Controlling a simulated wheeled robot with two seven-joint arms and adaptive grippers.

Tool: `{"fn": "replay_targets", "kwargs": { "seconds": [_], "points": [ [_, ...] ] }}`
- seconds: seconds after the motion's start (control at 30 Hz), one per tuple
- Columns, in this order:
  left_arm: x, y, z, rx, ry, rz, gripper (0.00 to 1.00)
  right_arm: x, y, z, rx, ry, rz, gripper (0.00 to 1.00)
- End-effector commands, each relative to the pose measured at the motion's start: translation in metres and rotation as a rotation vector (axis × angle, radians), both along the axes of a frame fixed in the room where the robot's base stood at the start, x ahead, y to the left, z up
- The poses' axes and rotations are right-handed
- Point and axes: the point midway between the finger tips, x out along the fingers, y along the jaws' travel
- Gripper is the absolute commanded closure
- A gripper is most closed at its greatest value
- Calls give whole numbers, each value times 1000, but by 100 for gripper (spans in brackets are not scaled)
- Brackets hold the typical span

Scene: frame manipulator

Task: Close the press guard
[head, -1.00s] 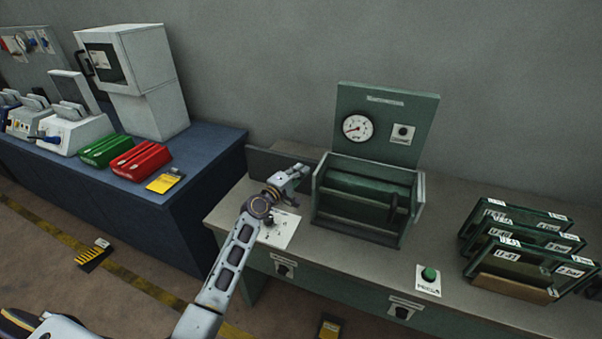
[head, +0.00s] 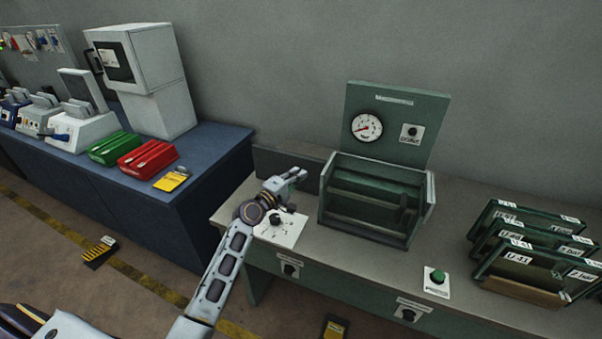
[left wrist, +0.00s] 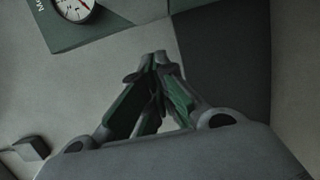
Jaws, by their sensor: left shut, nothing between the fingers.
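The green press (head: 362,228) stands on the bench, with an upright back panel (head: 440,110) carrying a round gauge (head: 366,127). Its front box is open at the top, with side walls and dark bars across it. I cannot clearly tell which part is the guard. My left gripper (head: 298,175) is shut and empty, just left of the press and apart from it, above a white card with a dark knob (head: 276,219). In the left wrist view, the closed fingertips (left wrist: 157,58) meet with nothing between them; the gauge (left wrist: 74,6) shows at top left. My right gripper is not in view.
A green button (head: 437,276) on a white plate sits right of the press. Several green labelled frames (head: 520,258) stand in a rack at the right. A blue bench (head: 215,140) at the left holds red and green cases and machines. The bench front between press and button is clear.

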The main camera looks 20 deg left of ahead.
Motion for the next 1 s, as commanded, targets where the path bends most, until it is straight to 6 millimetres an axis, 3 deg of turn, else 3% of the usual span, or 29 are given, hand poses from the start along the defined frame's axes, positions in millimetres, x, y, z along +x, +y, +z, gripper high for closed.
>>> {"fn": "replay_targets", "kwargs": {
  "seconds": [0.5,1.0],
  "points": [
    [-45,15,-1,-1,1,-1,100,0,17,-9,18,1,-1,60],
    [-57,19,0,0,0,-1,100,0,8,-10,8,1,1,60]
  ]
}}
